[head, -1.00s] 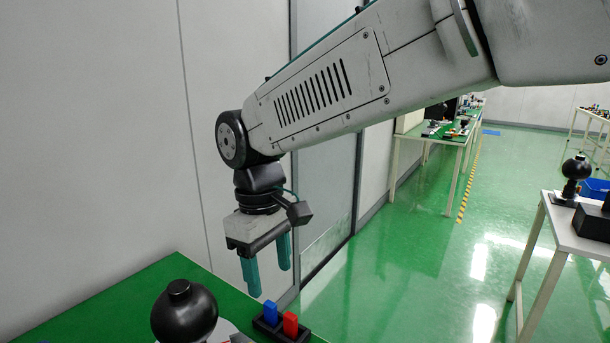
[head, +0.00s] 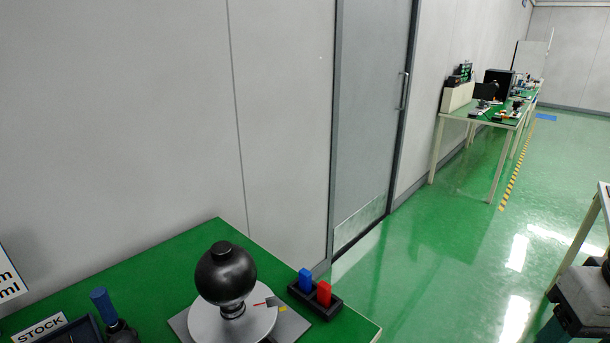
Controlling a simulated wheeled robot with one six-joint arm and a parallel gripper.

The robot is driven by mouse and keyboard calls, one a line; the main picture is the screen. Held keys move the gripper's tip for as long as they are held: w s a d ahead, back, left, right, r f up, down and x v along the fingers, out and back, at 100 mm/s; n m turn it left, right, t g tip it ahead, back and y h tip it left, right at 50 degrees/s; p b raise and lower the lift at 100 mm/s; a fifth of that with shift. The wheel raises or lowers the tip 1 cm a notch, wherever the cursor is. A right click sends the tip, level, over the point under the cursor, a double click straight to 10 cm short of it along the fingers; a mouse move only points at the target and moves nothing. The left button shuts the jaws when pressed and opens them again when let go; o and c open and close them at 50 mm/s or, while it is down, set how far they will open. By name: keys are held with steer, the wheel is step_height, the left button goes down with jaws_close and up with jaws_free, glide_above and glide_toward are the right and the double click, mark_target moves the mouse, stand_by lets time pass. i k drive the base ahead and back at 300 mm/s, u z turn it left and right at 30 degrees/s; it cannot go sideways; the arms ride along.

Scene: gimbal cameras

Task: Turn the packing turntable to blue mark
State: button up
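The turntable is a pale grey round disc (head: 208,323) on a darker grey plate (head: 297,325), on the green table at the lower left of the head view. A black ball-shaped knob (head: 226,274) stands on it and hides part of its top. A short red line (head: 260,304) shows on the disc, with a small yellow mark (head: 283,309) nearby. I see no blue mark on the visible part. My gripper (head: 576,322) is at the lower right corner, far from the turntable. One teal finger shows in part; the fingertips are cut off.
A black holder with a blue block (head: 306,280) and a red block (head: 324,293) stands right of the turntable. A blue-topped dark object (head: 105,309) and a STOCK sign (head: 39,328) are at left. A wall is behind; green floor is open at right.

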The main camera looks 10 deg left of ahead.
mark_target(230, 306)
steer(key=u, duration=1.7)
steer(key=k, duration=1.05)
steer(key=z, duration=0.5)
steer(key=i, duration=1.3)
steer(key=u, duration=0.25)
